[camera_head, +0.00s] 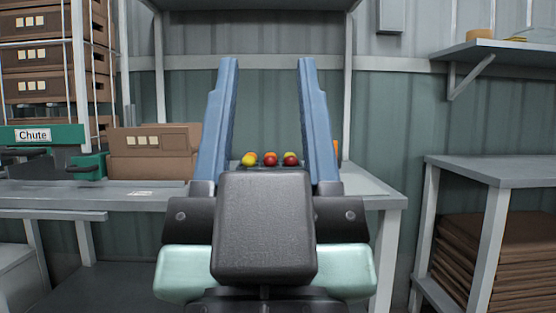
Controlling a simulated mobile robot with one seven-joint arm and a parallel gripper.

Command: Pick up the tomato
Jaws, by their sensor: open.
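Several small tomatoes sit close together on or above the grey bench (365,185) against the wall. In the picture the tomatoes show in the gap between the fingers, beyond the dark gripper body. That body hides what the tomatoes rest on. I cannot tell how far the fingers are from them.
Brown cartons (153,153) stand on the bench at left, beside a green stand with a "Chute" sign (32,135). A rack of brown crates (55,58) rises behind. At right, a bare grey table (500,168) has flat cardboard (500,255) stacked beneath it. A wall shelf (500,50) hangs above.

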